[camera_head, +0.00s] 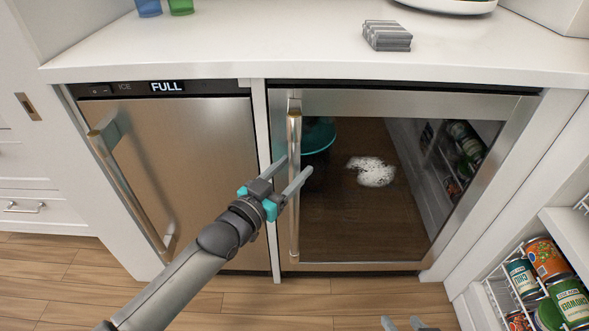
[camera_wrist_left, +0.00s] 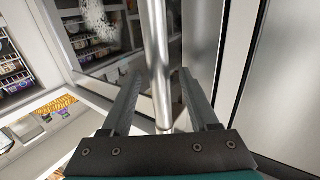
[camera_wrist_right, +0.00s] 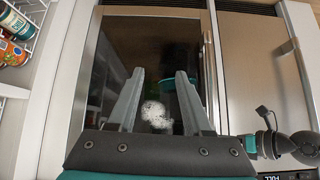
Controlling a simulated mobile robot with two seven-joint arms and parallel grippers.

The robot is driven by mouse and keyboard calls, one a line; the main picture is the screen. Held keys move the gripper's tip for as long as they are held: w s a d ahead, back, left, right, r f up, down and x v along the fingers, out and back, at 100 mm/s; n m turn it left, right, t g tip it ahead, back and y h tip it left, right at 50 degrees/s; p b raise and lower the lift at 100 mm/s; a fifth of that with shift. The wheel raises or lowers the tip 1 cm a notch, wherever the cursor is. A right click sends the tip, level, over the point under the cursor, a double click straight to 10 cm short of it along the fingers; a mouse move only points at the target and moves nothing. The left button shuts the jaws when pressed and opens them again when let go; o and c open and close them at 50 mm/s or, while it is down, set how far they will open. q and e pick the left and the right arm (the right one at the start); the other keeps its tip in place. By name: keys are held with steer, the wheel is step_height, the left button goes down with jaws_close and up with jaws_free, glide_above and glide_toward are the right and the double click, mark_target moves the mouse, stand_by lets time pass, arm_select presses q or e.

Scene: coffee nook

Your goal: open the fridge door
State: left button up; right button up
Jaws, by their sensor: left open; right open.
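The fridge is the right-hand under-counter unit, with a steel-framed glass door (camera_head: 350,220) that is shut. Its upright steel bar handle (camera_head: 294,135) runs down the door's left side. My left gripper (camera_head: 298,164) is open at about the handle's mid height. In the left wrist view the handle (camera_wrist_left: 157,50) runs between its two spread fingers (camera_wrist_left: 160,73), with gaps at the sides. Contact cannot be told. My right gripper (camera_head: 402,322) is open and empty, low in front of the fridge. The right wrist view shows its fingers (camera_wrist_right: 160,75) facing the glass door (camera_wrist_right: 150,50).
A steel ice maker (camera_head: 190,150) with its own handle (camera_head: 130,190) stands left of the fridge. The white counter (camera_head: 250,45) is above. A rack of cans (camera_head: 545,285) stands at the lower right. The wood floor (camera_head: 330,305) in front is clear.

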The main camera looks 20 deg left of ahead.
arm_select(q)
steer(key=shift+w+d, duration=0.2)
steer(key=shift+w, duration=0.4)
jaws_close()
stand_by(0.3)
stand_by(0.9)
